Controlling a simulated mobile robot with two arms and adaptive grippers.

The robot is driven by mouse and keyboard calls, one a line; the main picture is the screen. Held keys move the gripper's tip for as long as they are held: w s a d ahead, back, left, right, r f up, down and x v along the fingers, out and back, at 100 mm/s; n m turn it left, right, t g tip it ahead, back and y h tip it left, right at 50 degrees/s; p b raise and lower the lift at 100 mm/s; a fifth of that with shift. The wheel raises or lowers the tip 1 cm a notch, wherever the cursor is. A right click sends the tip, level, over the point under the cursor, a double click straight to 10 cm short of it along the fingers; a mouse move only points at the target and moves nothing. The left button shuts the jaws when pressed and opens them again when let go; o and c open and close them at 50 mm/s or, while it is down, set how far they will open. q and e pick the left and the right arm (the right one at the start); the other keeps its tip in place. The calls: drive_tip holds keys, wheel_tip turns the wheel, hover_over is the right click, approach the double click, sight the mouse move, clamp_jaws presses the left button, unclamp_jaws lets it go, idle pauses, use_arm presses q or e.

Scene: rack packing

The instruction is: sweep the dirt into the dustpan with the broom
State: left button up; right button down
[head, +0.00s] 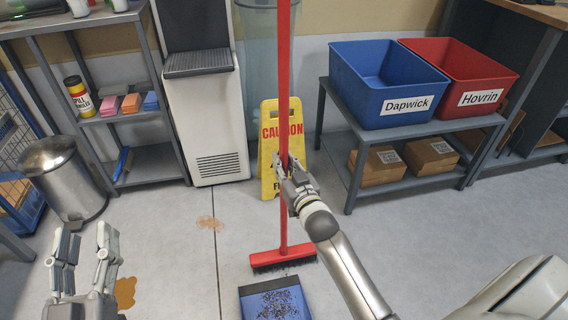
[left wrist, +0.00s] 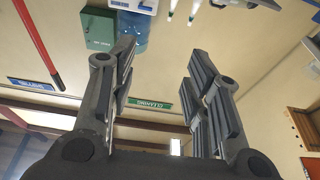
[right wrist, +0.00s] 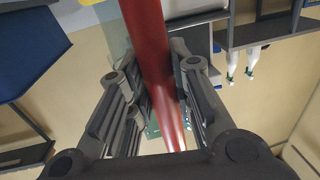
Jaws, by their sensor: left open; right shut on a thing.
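The red broom (head: 284,220) stands upright in the head view, its red head with dark bristles (head: 283,258) low at the floor, just behind the dustpan. My right gripper (head: 287,172) is shut on the broom's handle; the red handle also passes between its fingers in the right wrist view (right wrist: 155,70). The blue dustpan (head: 245,306) lies on the floor at the bottom centre, partly cut off. Dark specks of dirt (head: 274,303) lie in it. My left gripper (head: 84,262) is open and empty at the lower left, and also shows in the left wrist view (left wrist: 160,95).
A yellow caution sign (head: 268,150) stands behind the broom. A metal bin (head: 62,178) and shelf (head: 140,160) are at the left. A low rack at the right holds a blue bin (head: 375,105) and red bin (head: 470,80). Brown stains (head: 208,223) mark the floor.

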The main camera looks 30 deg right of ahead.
sight(284, 153)
drive_tip(key=shift+s+a+r, duration=0.1)
drive_tip(key=shift+s+a, duration=0.1)
drive_tip(key=shift+s, duration=0.55)
drive_tip(key=shift+s+a, duration=0.2)
drive_tip(key=shift+s, duration=0.55)
drive_tip(key=shift+r, duration=0.25)
drive_tip(key=shift+w+d+r+p, duration=0.1)
drive_tip(key=shift+w+r+p, duration=0.15)
drive_tip(key=shift+r+p, duration=0.85)
drive_tip(key=shift+w+r+p, duration=0.25)
drive_tip(key=shift+r+p, duration=0.6)
drive_tip(key=shift+p, duration=0.25)
use_arm(q)
drive_tip(key=s+a+f+g+y, duration=0.1)
drive_tip(key=s+a+f+g, duration=0.1)
drive_tip(key=f+g, duration=0.3)
drive_tip(key=s+a+f+g+y, duration=0.2)
drive_tip(key=s+f+g, duration=0.2)
drive_tip(key=f, duration=0.8)
drive_tip(key=shift+s+f+g+y, duration=0.2)
drive_tip(key=shift+g+y, duration=0.1)
drive_tip(key=shift+g, duration=0.9)
use_arm(e)
drive_tip(key=shift+r, duration=0.1)
use_arm(q)
drive_tip(key=shift+a, duration=0.1)
